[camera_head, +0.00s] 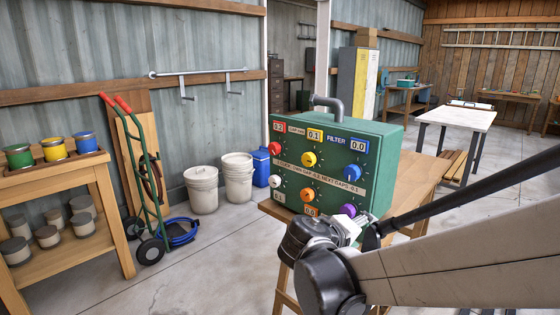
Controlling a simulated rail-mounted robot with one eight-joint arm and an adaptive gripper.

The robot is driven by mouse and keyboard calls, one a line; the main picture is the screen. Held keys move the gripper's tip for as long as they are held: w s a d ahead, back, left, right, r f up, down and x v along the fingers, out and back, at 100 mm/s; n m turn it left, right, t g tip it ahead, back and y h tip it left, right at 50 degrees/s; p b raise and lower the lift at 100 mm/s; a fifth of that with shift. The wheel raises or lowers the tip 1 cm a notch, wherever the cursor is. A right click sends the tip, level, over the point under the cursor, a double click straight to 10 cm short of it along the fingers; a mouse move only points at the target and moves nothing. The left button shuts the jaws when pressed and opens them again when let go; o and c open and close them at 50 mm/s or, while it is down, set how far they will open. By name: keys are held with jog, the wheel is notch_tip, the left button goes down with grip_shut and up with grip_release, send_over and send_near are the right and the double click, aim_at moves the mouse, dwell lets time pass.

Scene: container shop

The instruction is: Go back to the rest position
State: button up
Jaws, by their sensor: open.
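My gripper (372,238) is at the lower right front of a green control box (388,140), close to its purple knob (347,210). My own arm hides part of the gripper, and I cannot tell whether it touches the knob. The box stands on a wooden table (424,172). Its front carries a red knob (275,149), a yellow knob (309,158), a blue knob (352,172), a white knob (275,181) and an orange knob (307,195), with small number displays and a printed label strip.
My arm reaches in from the right. A wooden shelf (72,184) with paint cans and a green hand truck (150,185) stand at the left. White buckets (202,190) stand by the wall. A white-topped table (457,118) is behind at right. The floor at front left is clear.

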jog(key=s+r+m+g+y+p, duration=0.1)
jog(key=s+r+m+y+p, duration=0.1)
jog(key=s, duration=0.9)
jog(key=s+r+m+g+y+p, duration=0.1)
jog(key=s+r+m+y+p, duration=0.2)
jog(key=s, duration=0.8)
jog(key=y+p, duration=0.2)
jog(key=y, duration=0.2)
jog(key=shift+s+r+p, duration=0.3)
jog(key=shift+s+r, duration=0.05)
jog(key=shift+d, duration=0.1)
